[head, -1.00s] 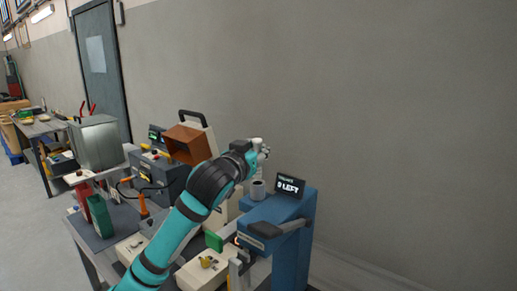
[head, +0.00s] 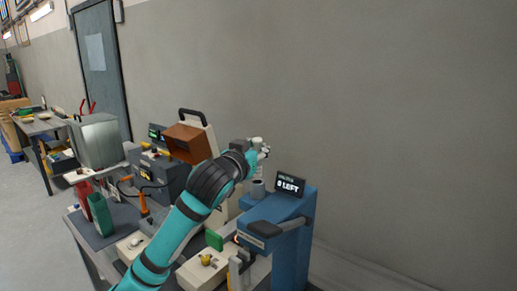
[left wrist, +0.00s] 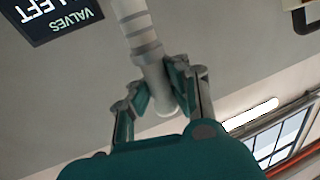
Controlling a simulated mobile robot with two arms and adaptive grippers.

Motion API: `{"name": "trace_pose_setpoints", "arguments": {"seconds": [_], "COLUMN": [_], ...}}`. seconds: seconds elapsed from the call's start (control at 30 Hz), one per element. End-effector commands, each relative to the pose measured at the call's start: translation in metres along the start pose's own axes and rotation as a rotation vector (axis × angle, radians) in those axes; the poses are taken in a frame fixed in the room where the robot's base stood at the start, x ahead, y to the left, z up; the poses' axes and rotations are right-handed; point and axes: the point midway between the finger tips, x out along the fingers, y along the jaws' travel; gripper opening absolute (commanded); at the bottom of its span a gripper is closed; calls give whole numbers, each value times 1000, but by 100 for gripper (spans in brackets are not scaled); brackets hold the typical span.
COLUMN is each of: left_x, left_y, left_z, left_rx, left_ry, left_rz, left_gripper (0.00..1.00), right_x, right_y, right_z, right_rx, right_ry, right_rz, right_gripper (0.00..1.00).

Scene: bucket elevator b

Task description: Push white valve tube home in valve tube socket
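The white valve tube (left wrist: 142,42) runs from the top edge of the left wrist view down to my left gripper (left wrist: 158,92), with ring-like steps along it. Both finger pads lie against its sides near its rounded end, so the gripper looks shut on it. In the head view my left gripper (head: 261,150) is above a grey cylinder (head: 257,188) on the blue machine, near its small screen. The valve tube socket cannot be made out for certain, and how deep the tube sits does not show. My right gripper is not in view.
The blue machine (head: 292,240) has a dark-padded lever (head: 278,227) at its front and a screen (head: 290,185) reading "LEFT". A brown open box (head: 187,143) is behind my arm. A green block (head: 214,240) and a yellow knob (head: 206,260) are in front. The wall side is clear.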

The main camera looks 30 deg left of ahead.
Motion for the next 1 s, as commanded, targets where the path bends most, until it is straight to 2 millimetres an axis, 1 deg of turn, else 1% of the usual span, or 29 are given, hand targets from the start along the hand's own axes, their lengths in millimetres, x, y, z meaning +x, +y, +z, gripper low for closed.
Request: {"name": "trace_pose_setpoints", "arguments": {"seconds": [0.23, 0.7, 1.0], "left_x": [0, 0, 0], "left_y": [0, 0, 0], "left_z": [-2, -1, -2], "left_rx": [-1, 0, 0], "left_ry": [3, 3, 3], "left_rz": [0, 0, 0], "left_gripper": [0, 0, 0], "right_x": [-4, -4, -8], "right_y": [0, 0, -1], "right_z": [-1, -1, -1], "right_rx": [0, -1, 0], "right_ry": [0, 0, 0], "right_rz": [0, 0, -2], "right_gripper": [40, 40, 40]}}
